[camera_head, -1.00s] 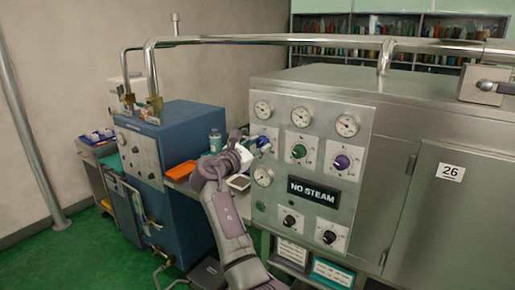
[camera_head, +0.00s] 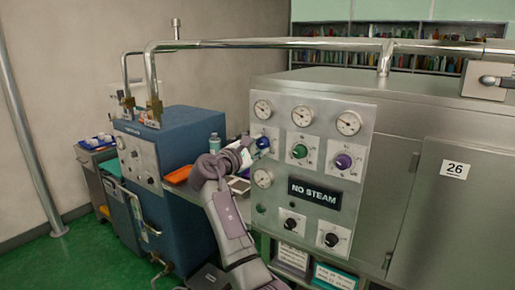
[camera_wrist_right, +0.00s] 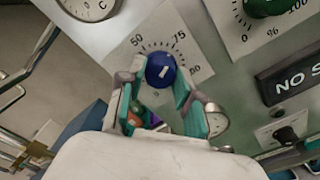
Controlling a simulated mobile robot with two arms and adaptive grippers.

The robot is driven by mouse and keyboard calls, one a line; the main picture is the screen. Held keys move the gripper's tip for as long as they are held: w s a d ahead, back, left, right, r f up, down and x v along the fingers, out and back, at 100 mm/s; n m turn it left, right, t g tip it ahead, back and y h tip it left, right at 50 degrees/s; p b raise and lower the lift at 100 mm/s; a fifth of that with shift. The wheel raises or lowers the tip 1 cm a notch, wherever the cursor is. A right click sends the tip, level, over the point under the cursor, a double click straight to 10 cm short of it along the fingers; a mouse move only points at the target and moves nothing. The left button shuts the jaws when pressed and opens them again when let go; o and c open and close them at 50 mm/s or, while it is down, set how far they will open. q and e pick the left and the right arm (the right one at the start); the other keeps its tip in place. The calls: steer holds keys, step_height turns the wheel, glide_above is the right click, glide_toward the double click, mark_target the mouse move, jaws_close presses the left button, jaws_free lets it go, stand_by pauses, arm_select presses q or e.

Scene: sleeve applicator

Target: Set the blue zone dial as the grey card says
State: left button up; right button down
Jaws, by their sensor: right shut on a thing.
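The blue zone dial (camera_head: 262,142) is at the upper left of the steel panel, below a round gauge. It shows large in the right wrist view (camera_wrist_right: 160,68), on a white scale plate with 50 and 75 at its top and a pale mark on its face. My right gripper (camera_head: 251,147) is at the dial, its fingers on either side of it in the wrist view (camera_wrist_right: 160,88), shut on it. My left gripper is out of view. I cannot make out a grey card for certain.
The panel also has a green dial (camera_head: 299,151), a purple dial (camera_head: 343,161), two black knobs, several gauges and a NO STEAM sign (camera_head: 314,193). A blue machine (camera_head: 185,140) stands left. An orange tray (camera_head: 177,175) and a bottle (camera_head: 214,143) are between them.

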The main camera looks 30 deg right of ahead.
stand_by(0.3)
steer(key=c, duration=0.8)
jaws_free()
steer(key=shift+o, duration=0.2)
steer(key=v, duration=1.2)
steer(key=shift+f, duration=0.1)
